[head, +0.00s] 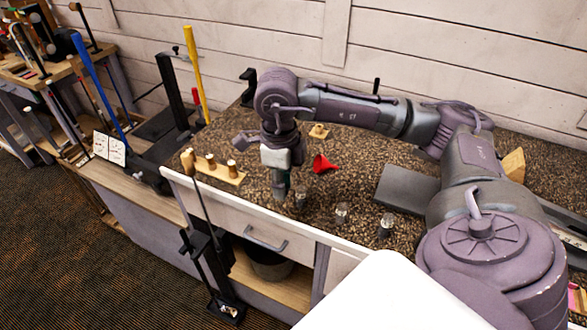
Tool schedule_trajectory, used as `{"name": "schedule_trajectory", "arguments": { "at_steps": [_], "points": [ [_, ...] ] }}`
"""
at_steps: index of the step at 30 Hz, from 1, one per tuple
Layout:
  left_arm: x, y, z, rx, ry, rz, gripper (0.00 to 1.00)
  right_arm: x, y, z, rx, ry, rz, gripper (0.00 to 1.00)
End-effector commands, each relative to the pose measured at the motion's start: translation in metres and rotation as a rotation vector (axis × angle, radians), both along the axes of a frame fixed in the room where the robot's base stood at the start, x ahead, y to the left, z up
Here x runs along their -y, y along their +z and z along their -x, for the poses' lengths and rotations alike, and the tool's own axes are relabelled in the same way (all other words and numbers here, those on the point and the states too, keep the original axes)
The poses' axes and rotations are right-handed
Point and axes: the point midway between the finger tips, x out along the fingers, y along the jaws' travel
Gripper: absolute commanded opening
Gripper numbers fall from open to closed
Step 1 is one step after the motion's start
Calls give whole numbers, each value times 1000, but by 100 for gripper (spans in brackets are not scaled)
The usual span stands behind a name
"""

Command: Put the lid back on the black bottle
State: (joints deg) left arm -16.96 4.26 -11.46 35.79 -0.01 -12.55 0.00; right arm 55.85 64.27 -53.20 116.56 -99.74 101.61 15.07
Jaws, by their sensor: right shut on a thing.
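My right gripper (281,186) points down over the front of the speckled bench top. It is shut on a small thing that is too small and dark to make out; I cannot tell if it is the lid. Three small bottles stand near the bench's front edge: a dark one (300,198) just right of the gripper, a paler one (341,213) further right, and another dark one (386,226) at the right. I cannot tell for sure which is the black bottle. My left gripper is not in view.
A red funnel (324,163) lies behind the bottles. A wooden rack (219,170) with several pegs sits at the bench's left end. A dark grey slab (405,187) lies at right. A small wooden block (319,131) is at the back. Clubs stand in holders left of the bench.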

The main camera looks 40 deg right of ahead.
Motion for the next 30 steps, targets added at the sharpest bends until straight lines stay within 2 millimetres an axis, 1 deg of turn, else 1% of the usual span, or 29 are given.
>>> {"name": "schedule_trajectory", "arguments": {
  "at_steps": [1,2,3,5,6,8,15,18,21,24,27,30],
  "points": [
    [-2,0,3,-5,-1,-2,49,-10,-2,2,0,162,-4,15],
    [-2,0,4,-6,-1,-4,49,-15,-3,3,1,259,-5,15],
    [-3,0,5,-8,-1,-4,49,-21,-4,5,1,392,-7,15],
    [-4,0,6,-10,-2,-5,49,-31,-7,8,1,589,-9,15],
    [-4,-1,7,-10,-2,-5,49,-37,-8,10,1,721,-11,15],
    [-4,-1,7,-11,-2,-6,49,-47,-10,13,1,920,-13,15],
    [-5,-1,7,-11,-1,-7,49,-83,-16,28,4,1708,-20,15],
    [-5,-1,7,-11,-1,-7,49,-95,-17,35,6,2008,-20,15],
    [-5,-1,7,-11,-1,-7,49,-105,-18,40,7,2253,-21,15],
    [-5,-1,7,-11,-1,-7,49,-112,-20,44,6,2431,-21,15],
    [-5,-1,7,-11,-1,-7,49,-116,-20,47,5,2538,-20,15],
    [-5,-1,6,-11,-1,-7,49,-117,-20,48,6,2585,-20,15]
  ]
}}
